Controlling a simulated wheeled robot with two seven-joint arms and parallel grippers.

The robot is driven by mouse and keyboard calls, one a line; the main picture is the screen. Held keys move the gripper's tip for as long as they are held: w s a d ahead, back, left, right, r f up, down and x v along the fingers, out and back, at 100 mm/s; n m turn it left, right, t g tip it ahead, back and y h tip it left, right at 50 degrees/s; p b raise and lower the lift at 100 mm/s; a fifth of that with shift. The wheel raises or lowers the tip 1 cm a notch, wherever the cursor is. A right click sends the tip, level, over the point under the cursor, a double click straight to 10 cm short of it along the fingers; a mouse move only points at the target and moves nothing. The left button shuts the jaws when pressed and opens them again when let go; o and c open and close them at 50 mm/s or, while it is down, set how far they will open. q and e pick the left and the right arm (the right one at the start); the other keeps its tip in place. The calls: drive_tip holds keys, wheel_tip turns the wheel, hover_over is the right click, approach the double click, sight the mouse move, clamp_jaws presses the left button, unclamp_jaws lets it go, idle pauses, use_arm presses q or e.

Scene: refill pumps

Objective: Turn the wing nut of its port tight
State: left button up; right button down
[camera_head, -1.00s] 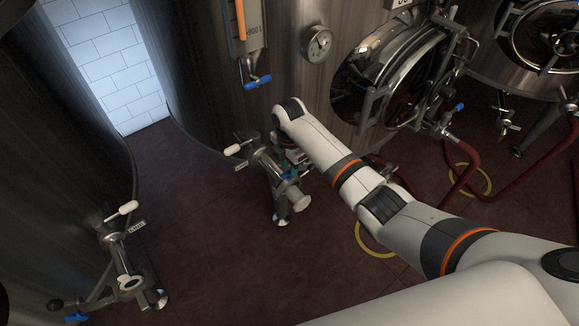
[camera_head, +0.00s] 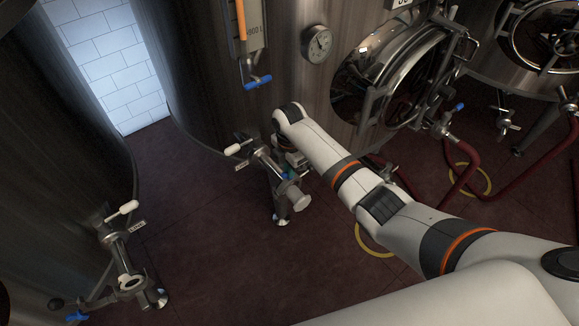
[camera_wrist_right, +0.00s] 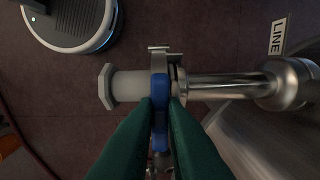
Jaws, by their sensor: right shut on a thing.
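The blue wing nut (camera_wrist_right: 159,88) sits on the steel clamp (camera_wrist_right: 165,50) of the port in the right wrist view. A small blue bit of the wing nut also shows in the head view (camera_head: 285,176). My right gripper (camera_wrist_right: 160,104) has its green fingers shut on the wing nut, one on each side. In the head view the gripper is mostly hidden behind my arm and the port. The port's pipe (camera_wrist_right: 220,84) runs right from the clamp, and a pale fitting with a hexagonal end (camera_wrist_right: 123,86) lies to its left. My left gripper is out of view.
A second port with a white-handled valve (camera_head: 120,245) stands at the lower left. A round hatch (camera_head: 392,75), a gauge (camera_head: 318,44) and a blue-handled tap (camera_head: 257,82) are on the tank. Red hoses (camera_head: 470,180) lie at right. The floor between the ports is clear.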

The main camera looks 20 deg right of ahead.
drive_tip(key=m+p, duration=0.2)
drive_tip(key=m, duration=0.1)
drive_tip(key=shift+r, duration=0.2)
drive_tip(key=m+p, duration=0.2)
drive_tip(key=m, duration=0.1)
drive_tip(key=shift+m, duration=0.4)
drive_tip(key=m+p, duration=0.2)
drive_tip(key=m, duration=0.2)
drive_tip(key=m+p, duration=0.1)
drive_tip(key=m, duration=0.4)
drive_tip(key=shift+f, duration=0.1)
drive_tip(key=m+p, duration=0.1)
drive_tip(key=m, duration=0.3)
drive_tip(key=shift+m, duration=0.3)
drive_tip(key=m, duration=0.4)
drive_tip(key=shift+p, duration=0.3)
drive_tip(key=m, duration=1)
